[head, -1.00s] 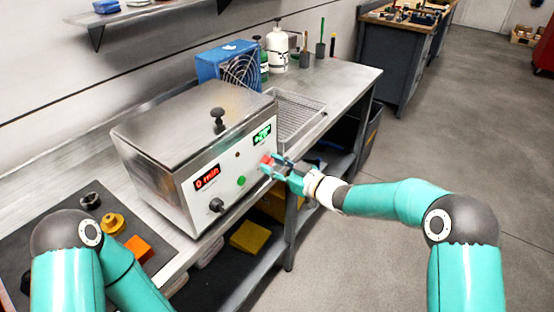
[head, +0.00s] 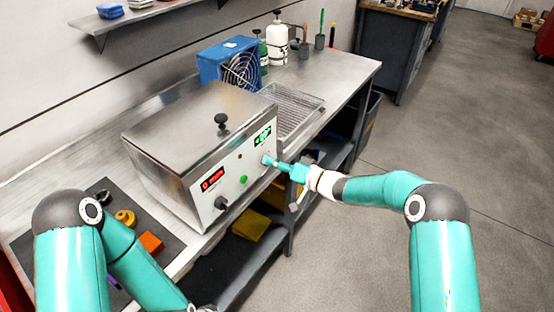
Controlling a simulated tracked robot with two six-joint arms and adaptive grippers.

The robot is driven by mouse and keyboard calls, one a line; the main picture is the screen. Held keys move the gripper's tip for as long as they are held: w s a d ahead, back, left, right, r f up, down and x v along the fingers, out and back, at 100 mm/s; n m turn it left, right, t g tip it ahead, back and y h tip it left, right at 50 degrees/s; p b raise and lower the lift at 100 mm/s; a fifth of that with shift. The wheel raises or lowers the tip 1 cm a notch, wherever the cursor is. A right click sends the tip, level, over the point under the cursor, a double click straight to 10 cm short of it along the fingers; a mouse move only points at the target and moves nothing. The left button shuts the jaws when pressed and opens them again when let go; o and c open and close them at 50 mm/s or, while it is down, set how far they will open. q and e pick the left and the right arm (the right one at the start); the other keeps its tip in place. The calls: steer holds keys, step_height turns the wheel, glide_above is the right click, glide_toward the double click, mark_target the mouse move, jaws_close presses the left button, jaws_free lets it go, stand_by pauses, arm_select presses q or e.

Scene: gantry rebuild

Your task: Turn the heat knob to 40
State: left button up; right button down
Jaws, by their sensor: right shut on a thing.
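A steel box with a lid (head: 175,130) stands on the bench. Its front panel has a red display (head: 212,179), a green display (head: 262,136), a green button (head: 243,180) and a black knob (head: 221,202) at the lower left. The digits on the green display are too small to read surely. My right gripper (head: 268,161) is at the right part of the panel, below the green display, shut on the heat knob, which its fingers hide almost fully. My left arm is at the lower left; its gripper is out of the picture.
A wire basket (head: 290,108) sits just right of the box. A blue fan unit (head: 228,62) and a white bottle (head: 277,43) stand behind it. A dark mat (head: 80,247) with small coloured parts lies at left. The floor at right is clear.

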steer(key=shift+a+m+g+p, duration=0.2)
steer(key=shift+m+g+p, duration=0.15)
steer(key=shift+m, duration=1.05)
steer(key=shift+y, duration=0.3)
steer(key=c, duration=0.8)
jaws_free()
steer(key=shift+w+f, duration=0.1)
steer(key=shift+d, duration=0.15)
steer(key=v, duration=1.2)
steer(key=shift+a, duration=0.25)
